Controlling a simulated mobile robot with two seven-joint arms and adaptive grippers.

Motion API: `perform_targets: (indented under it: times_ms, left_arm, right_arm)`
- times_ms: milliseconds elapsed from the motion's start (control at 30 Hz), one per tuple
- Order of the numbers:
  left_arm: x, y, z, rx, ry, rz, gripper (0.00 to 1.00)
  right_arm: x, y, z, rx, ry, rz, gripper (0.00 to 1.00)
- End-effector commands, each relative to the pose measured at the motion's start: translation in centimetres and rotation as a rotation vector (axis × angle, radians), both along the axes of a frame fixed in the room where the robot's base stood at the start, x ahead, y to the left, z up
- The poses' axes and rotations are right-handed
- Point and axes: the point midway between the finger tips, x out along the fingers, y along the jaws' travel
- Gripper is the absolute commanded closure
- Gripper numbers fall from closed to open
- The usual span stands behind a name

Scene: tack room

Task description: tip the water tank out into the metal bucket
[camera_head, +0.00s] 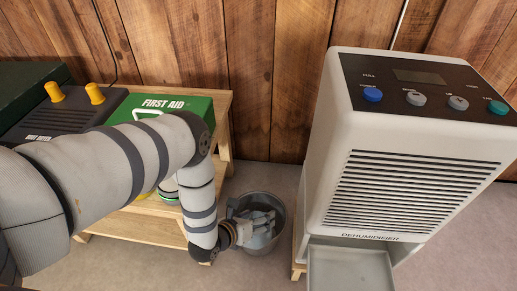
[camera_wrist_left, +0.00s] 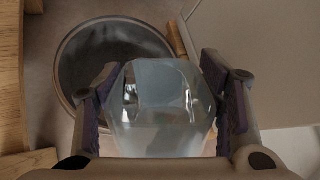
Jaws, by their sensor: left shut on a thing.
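My left gripper (camera_head: 252,228) is shut on the clear water tank (camera_wrist_left: 160,110), one finger on each side of it in the left wrist view. In the head view the tank is small and partly hidden by the gripper. The tank looks see-through; how much water is in it I cannot tell. The metal bucket (camera_head: 282,218) stands on the floor; the gripper and tank are over it in the head view. In the left wrist view the round bucket (camera_wrist_left: 72,75) lies behind the tank, towards the upper left. My right gripper is in neither view.
A white dehumidifier (camera_head: 400,195) stands right of the bucket, with an empty grey bay (camera_head: 350,268) low at its front. A wooden shelf (camera_head: 150,228) on the left holds a green first aid box (camera_head: 190,104) and a dark unit with yellow knobs (camera_head: 60,112). A plank wall closes the back.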

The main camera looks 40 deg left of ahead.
Motion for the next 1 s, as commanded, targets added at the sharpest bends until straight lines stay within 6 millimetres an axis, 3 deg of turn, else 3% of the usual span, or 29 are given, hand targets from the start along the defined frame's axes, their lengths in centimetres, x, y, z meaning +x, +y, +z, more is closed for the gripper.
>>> perform_targets:
  times_ms: [1000]
  left_arm:
    - [0.8,0.3,0.9,-0.157,0.195,-0.001,0.81]
  right_arm:
    - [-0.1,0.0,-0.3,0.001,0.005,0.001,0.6]
